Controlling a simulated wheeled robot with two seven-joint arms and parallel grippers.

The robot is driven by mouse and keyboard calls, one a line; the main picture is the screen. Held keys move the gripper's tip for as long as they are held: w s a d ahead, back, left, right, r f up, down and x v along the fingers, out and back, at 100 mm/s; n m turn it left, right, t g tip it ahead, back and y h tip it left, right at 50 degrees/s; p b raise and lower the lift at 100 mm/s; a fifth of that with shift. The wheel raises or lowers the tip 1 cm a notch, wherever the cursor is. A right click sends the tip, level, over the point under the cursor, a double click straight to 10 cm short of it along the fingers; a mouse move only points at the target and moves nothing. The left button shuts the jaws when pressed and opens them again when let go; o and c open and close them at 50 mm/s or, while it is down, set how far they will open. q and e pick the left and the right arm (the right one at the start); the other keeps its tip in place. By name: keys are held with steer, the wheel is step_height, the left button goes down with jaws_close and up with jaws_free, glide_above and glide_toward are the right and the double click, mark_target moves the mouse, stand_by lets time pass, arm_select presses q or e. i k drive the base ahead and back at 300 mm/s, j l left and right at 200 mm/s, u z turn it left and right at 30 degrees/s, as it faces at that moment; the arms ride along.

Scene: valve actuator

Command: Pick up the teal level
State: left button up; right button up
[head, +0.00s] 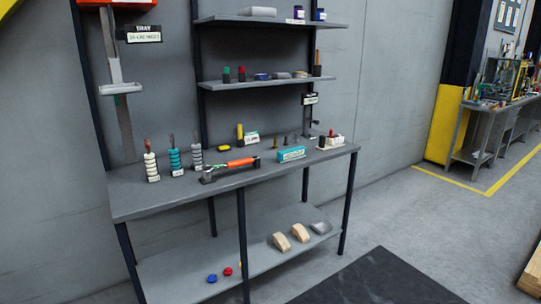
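A teal block-shaped bar (291,154), which looks like the teal level, lies on the grey workbench top (135,204), right of the middle. It has a pale label or markings on its front face, too small to read. Nothing covers it, and free bench surface lies in front of it. Neither of my grippers shows in the head view.
An orange-and-black tool (242,162) lies left of the teal bar. Stacked-ring posts in white (151,168), teal (175,162) and grey (196,156) stand farther left. A small white box (331,142) sits to the right. Shelves (268,82) rise behind; a lower shelf (190,272) is below.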

mark_target(286, 156)
steer(key=i+l+u, duration=0.75)
